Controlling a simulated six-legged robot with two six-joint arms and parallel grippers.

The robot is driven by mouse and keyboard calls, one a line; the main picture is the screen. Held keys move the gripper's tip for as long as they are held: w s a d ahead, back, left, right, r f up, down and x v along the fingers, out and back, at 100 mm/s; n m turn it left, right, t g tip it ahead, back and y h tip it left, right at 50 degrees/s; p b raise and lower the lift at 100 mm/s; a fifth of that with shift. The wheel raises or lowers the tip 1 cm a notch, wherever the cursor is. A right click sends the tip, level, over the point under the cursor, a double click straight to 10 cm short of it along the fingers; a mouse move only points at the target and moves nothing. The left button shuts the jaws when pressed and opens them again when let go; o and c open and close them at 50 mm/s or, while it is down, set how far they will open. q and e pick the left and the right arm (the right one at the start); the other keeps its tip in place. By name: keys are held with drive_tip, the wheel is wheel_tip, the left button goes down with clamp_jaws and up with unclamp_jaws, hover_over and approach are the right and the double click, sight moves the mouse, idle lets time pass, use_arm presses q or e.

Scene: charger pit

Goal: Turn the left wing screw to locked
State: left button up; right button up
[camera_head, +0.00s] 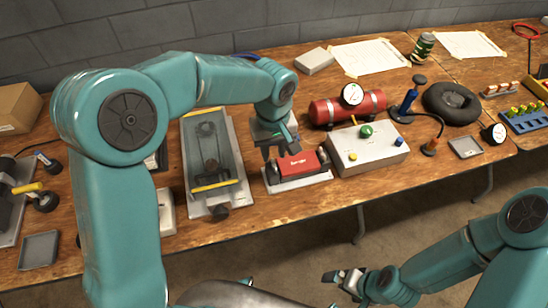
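A red block (297,165) with white lettering lies on a pale base plate (300,183) near the table's front edge. A dark knob, apparently the left wing screw (272,173), is at the block's left end. Another dark knob, apparently the right wing screw (322,158), is at its right end. Their wing angles are too small to read. My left gripper (281,149) points down just above and behind the block, with its fingers apart and nothing visible between them. My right gripper (343,280) is low in front of the table, away from the block; its finger gap is unclear.
A pale control box (368,158) with coloured buttons stands close to the right of the block. A tray-like fixture (233,168) with yellow bars stands to the left. A red cylinder with a gauge (347,107) is behind. Bare table shows in front of the plate.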

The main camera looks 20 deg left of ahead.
sight(274, 162)
use_arm(q)
drive_tip(key=f, duration=0.4)
drive_tip(key=shift+w+a, duration=0.1)
drive_tip(key=shift+w, duration=0.2)
drive_tip(key=shift+s+f, duration=0.15)
drive_tip(key=shift+f, duration=0.1)
clamp_jaws()
